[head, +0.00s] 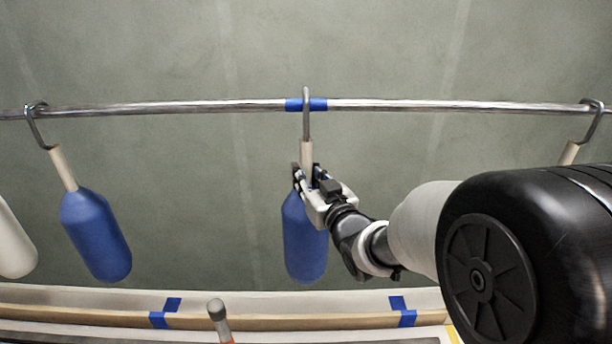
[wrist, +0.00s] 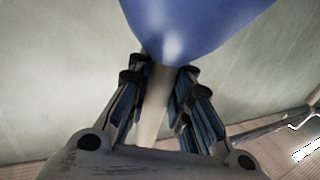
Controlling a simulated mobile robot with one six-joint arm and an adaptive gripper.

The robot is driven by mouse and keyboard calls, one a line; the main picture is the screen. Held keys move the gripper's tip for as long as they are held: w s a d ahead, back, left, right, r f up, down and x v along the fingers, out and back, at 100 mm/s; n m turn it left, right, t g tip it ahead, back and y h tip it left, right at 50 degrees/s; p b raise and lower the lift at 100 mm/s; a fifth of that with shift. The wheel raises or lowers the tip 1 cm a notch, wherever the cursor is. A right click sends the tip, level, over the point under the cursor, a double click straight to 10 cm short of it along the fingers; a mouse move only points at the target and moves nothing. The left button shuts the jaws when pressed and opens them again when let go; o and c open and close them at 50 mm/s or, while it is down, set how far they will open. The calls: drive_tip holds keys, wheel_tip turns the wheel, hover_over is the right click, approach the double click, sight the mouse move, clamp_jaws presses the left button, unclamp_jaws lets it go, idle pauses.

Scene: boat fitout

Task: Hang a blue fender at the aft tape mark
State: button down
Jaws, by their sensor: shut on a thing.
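A blue fender (head: 305,245) hangs below the rail (head: 430,105) at the middle of the head view. Its metal hook (head: 306,120) is at the rail, right at a blue tape mark (head: 318,104); I cannot tell whether the hook bears on the rail. My gripper (head: 308,178) is shut on the fender's pale neck, between hook and body. In the wrist view the fingers close on both sides of the neck (wrist: 153,105), with the blue body (wrist: 190,25) beyond them. Another blue fender (head: 97,235) hangs tilted from the rail at the left.
A white fender (head: 14,240) shows at the left edge. Another hook (head: 592,118) hangs on the rail at the right, its lower part hidden by my arm. Blue tape pieces (head: 165,313) mark the ledge below. A grey-topped post (head: 217,312) stands at the bottom.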

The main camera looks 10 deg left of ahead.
drive_tip(key=c, duration=1.7)
unclamp_jaws()
drive_tip(key=shift+r, duration=0.1)
drive_tip(key=o, duration=0.3)
drive_tip(key=shift+o, duration=0.2)
drive_tip(key=shift+f, duration=0.2)
drive_tip(key=v, duration=1.2)
drive_tip(key=s+d+f+m+g+h, duration=0.1)
drive_tip(key=s+d+m+g+h, duration=0.15)
drive_tip(key=d+h, duration=0.45)
drive_tip(key=s+d+f+m+g+h, duration=0.1)
drive_tip(key=s+d+f+m+h, duration=0.2)
drive_tip(key=d, duration=0.8)
drive_tip(key=s+d+f+m+g, duration=0.1)
drive_tip(key=s+d+g, duration=0.1)
drive_tip(key=s, duration=0.8)
drive_tip(key=s+d+f+m+g, duration=0.1)
drive_tip(key=s+g, duration=0.3)
drive_tip(key=s, duration=0.6)
drive_tip(key=shift+s+d+h, duration=0.25)
drive_tip(key=shift+d+h, duration=0.1)
drive_tip(key=shift+h, duration=0.05)
